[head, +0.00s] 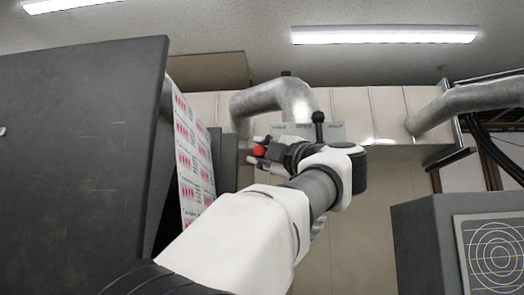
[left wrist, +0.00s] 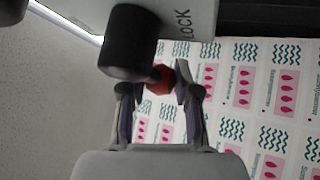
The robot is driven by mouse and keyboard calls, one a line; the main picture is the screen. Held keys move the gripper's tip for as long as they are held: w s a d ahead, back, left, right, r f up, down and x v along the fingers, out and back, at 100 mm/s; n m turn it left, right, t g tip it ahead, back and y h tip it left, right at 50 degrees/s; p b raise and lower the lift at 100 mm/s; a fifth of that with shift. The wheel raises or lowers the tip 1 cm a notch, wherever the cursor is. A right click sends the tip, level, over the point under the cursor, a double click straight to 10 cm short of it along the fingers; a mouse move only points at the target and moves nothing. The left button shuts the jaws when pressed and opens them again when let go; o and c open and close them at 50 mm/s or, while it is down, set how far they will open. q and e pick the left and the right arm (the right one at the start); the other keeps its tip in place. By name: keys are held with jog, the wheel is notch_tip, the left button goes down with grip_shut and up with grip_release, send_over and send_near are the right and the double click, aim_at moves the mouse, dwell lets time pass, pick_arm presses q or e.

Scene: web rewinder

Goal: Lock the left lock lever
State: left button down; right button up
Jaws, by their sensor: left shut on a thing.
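The left lock lever shows as a red knob (head: 259,151) in the head view, at the tip of my left gripper (head: 264,153). In the left wrist view the red knob (left wrist: 160,79) sits between the two fingertips of my left gripper (left wrist: 157,90), which is shut on it. A dark cylinder (left wrist: 128,43) stands in front of part of the knob there. The lever's shaft is mostly hidden. A pale plate (left wrist: 195,15) beside it carries the word LOCK. My right gripper is in neither view.
A black-knobbed lever (head: 318,117) stands by the labelled plate (head: 333,131), just right of my left gripper. The printed web (head: 193,155) hangs close on the left beside a large dark panel (head: 75,150). A grey cabinet (head: 417,245) stands at lower right.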

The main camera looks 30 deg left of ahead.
pick_arm(q)
jog(key=shift+w+f, duration=0.1)
jog(key=c, duration=0.9)
grip_release()
jog(key=shift+o, duration=0.4)
jog(key=shift+w+a, duration=0.2)
jog(key=shift+a, duration=0.05)
jog(key=v, duration=0.7)
jog(key=shift+f, duration=0.2)
jog(key=shift+d, duration=0.25)
